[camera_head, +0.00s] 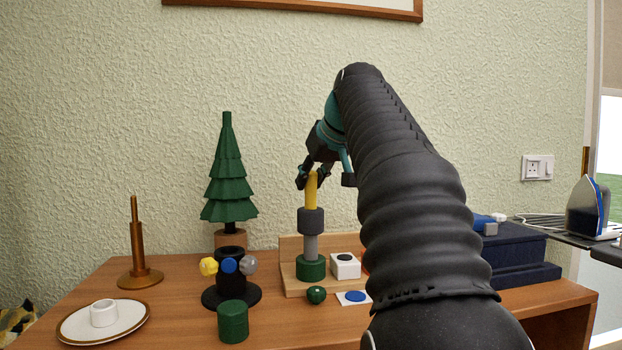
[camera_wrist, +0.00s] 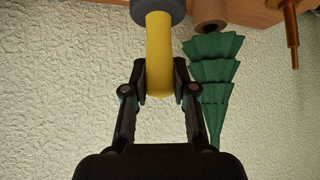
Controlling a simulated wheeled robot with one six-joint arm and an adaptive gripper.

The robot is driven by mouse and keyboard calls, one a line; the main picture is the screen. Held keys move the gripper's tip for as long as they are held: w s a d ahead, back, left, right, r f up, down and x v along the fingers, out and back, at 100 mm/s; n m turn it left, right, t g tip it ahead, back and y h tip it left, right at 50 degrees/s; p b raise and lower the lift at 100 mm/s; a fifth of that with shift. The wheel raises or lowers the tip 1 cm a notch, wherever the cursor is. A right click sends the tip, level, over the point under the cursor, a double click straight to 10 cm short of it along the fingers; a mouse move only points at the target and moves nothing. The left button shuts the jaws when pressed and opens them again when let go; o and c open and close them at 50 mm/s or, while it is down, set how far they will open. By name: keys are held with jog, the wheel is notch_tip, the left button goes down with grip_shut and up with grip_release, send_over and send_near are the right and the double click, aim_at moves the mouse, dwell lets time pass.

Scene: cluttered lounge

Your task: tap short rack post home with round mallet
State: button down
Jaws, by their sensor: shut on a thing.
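My gripper (camera_head: 314,176) is shut on the yellow handle (camera_head: 311,193) of the round mallet. The mallet's dark grey head (camera_head: 311,221) points down below the handle. It is right over the short grey post (camera_head: 310,247), touching it or nearly so; I cannot tell which. The post stands upright in a green round socket (camera_head: 311,268) on the wooden rack (camera_head: 290,248). In the wrist view, the fingers (camera_wrist: 160,80) hold the yellow handle (camera_wrist: 159,50) from both sides, and the grey head (camera_wrist: 158,10) is at the top edge.
A white block (camera_head: 345,266) with a dark top, a green ball (camera_head: 316,295) and a blue-dotted card (camera_head: 354,297) are near the socket. A black stand (camera_head: 231,292) with coloured knobs, green cylinder (camera_head: 233,322), toy tree (camera_head: 228,180), brass post (camera_head: 138,255) and plate (camera_head: 75,325) are left.

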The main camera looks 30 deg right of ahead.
jog(key=shift+w+f, duration=0.1)
jog(key=shift+f, duration=0.05)
jog(key=shift+r+p, duration=0.6)
jog(key=shift+p, duration=0.25)
notch_tip(320, 180, up, 4)
jog(key=p, duration=0.4)
jog(key=shift+r, duration=1)
